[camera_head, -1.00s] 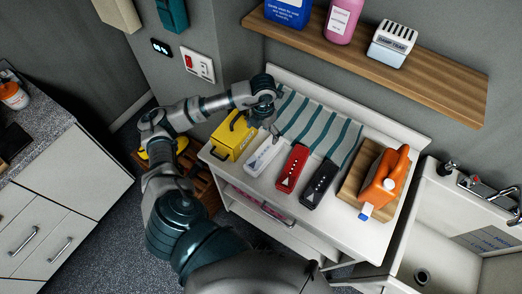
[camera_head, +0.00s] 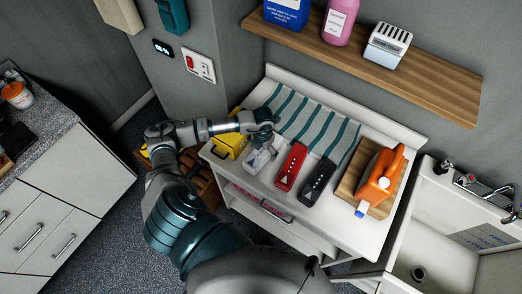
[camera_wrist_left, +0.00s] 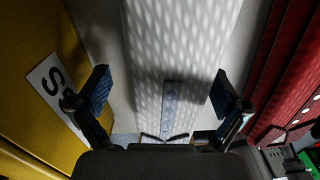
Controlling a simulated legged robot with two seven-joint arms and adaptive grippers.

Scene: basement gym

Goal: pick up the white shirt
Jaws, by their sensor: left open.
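The white shirt (camera_head: 254,163) is a folded white bundle lying on the white cabinet top, between a yellow box (camera_head: 231,141) and a red folded item (camera_head: 291,167). In the left wrist view the shirt (camera_wrist_left: 180,45) is a long pale strip with a dimpled pattern, running up the middle. My left gripper (camera_head: 263,139) is over the far end of the shirt, partly hiding it. In the wrist view the gripper (camera_wrist_left: 162,82) is open, with one finger on each side of the shirt and nothing held. Contact cannot be told. My right gripper is not in view.
A black folded item (camera_head: 318,183) lies right of the red one. A striped cloth (camera_head: 312,127) lies behind. An orange jug (camera_head: 381,176) stands on a wooden board (camera_head: 349,184). A sink (camera_head: 440,255) is at right and a wooden shelf (camera_head: 430,73) above.

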